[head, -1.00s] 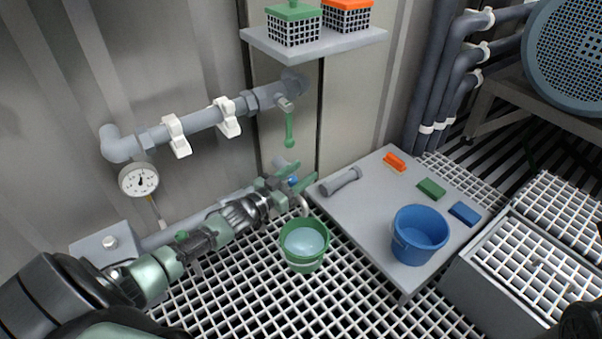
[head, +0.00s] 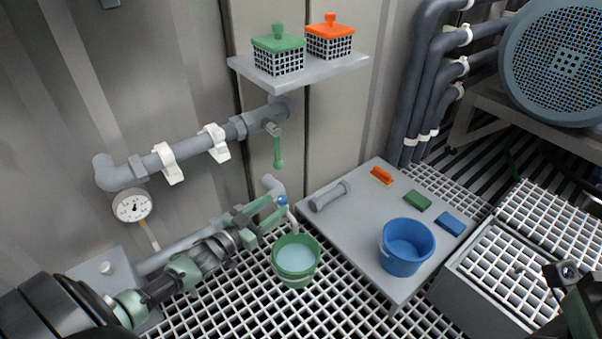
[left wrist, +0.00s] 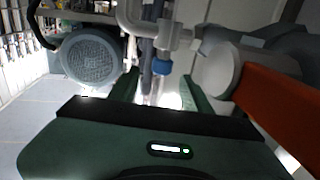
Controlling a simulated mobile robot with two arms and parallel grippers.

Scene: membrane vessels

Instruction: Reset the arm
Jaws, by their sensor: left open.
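My left gripper (head: 268,212) is open and empty, just left of a blue knob (head: 282,200) on the tap above the green bucket. In the left wrist view my left gripper (left wrist: 160,90) has its two green fingers apart. The blue knob (left wrist: 161,67) shows between and beyond them, and I see nothing held. Part of my right arm (head: 568,285) shows at the right edge in the head view; whether its jaws are open I cannot tell.
The green bucket (head: 296,257) with water stands on the grating under the tap. A low table (head: 350,228) holds a blue bucket (head: 407,247), a grey cylinder (head: 330,197) and brushes or blocks. A wall pipe (head: 190,150) with a gauge (head: 132,206) runs above my left arm.

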